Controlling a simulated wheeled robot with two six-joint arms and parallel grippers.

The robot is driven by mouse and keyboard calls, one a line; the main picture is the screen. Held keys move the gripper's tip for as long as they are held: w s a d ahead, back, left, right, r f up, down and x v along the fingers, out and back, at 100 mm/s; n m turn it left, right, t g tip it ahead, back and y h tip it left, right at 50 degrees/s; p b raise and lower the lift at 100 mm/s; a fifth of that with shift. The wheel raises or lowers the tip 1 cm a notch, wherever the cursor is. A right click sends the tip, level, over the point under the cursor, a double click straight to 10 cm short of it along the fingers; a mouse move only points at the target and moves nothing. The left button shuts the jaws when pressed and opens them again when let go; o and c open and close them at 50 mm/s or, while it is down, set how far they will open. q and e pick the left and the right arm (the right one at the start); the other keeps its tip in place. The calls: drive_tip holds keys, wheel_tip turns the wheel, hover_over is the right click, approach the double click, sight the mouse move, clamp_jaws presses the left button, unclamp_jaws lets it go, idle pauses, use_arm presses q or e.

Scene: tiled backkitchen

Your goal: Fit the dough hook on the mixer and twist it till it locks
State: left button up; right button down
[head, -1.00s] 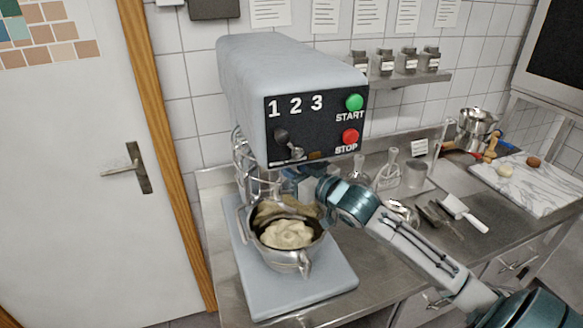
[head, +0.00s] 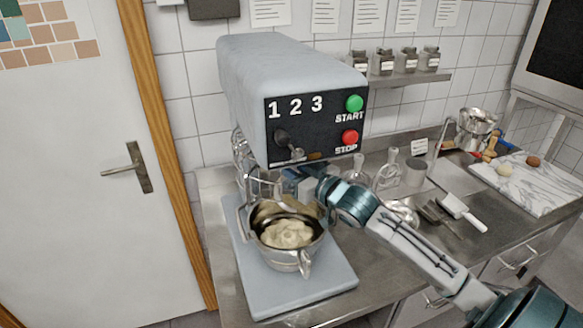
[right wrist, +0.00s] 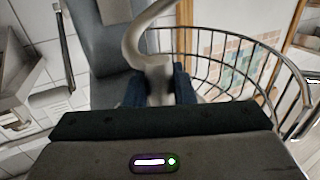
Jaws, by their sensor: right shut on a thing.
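The grey mixer (head: 290,75) stands on the steel counter with its head over a steel bowl (head: 290,258) that holds pale dough (head: 287,234). My right gripper (head: 296,182) is between the mixer head and the bowl, reaching in from the right. In the right wrist view its dark fingers (right wrist: 158,90) are shut on the stem of the pale grey dough hook (right wrist: 150,62), whose curved part shows beyond them. In the head view I cannot make out the hook or whether it meets the mixer's drive. My left gripper is not in view.
A wire guard (right wrist: 262,70) curves close beside the right gripper. A marble board (head: 530,183) is farther right. A door is at left.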

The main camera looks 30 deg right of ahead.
drive_tip(key=shift+r+m+h+p, duration=0.1)
drive_tip(key=shift+m+h+p, duration=0.8)
drive_tip(key=shift+h, duration=0.4)
drive_tip(key=c, duration=1.1)
unclamp_jaws()
drive_tip(key=shift+c, duration=0.2)
drive_tip(key=shift+s, duration=0.15)
drive_tip(key=shift+s+f, duration=0.2)
drive_tip(key=shift+s, duration=0.05)
drive_tip(key=s+b, duration=0.2)
drive_tip(key=s, duration=0.8)
drive_tip(key=shift+d+r, duration=0.15)
drive_tip(key=shift+d, duration=0.05)
